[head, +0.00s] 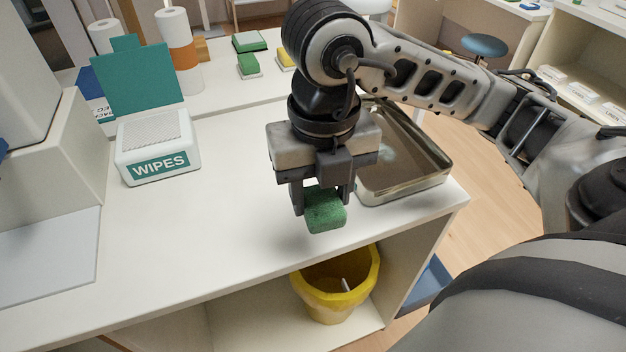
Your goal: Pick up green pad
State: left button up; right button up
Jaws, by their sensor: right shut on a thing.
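My right gripper (322,190) points down over the white counter near its front edge. It is shut on a green pad (325,212), a small block with a rough surface that shows between and below the fingers. The pad appears held above the counter, though the exact gap is hard to tell. Another green pad (248,65) lies at the back of the counter, with a larger green item (249,42) behind it. My left gripper is not in view.
A metal tray (434,184) stands just right of the gripper. A wipes box (158,152) with a raised teal lid is at the left. A yellow bin (334,308) stands on the shelf below. Paper rolls (176,50) stand at the back. The counter's middle is clear.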

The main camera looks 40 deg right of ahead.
aim_at(325, 211)
jog(key=shift+s+a+r, duration=0.3)
jog(key=shift+s+r, duration=0.1)
jog(key=shift+s, duration=0.2)
jog(key=shift+s+a+r, duration=0.3)
jog(key=shift+s+r, duration=0.05)
jog(key=shift+s, duration=0.25)
jog(key=s+b, duration=0.1)
jog(key=b, duration=0.1)
jog(key=shift+a+f+b, duration=0.15)
jog(key=shift+a+b, duration=0.2)
jog(key=shift+s+a+r+b, duration=0.15)
jog(key=shift+s+r+b, duration=0.1)
jog(key=shift+b, duration=0.6)
jog(key=shift+s+r+b, duration=0.2)
jog(key=shift+s+b, duration=0.15)
jog(key=shift+b, duration=0.1)
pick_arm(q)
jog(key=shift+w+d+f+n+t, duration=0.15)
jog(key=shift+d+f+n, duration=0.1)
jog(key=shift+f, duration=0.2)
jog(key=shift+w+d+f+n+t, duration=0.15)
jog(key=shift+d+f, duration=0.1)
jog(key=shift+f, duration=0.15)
pick_arm(e)
jog(key=shift+s+r, duration=0.1)
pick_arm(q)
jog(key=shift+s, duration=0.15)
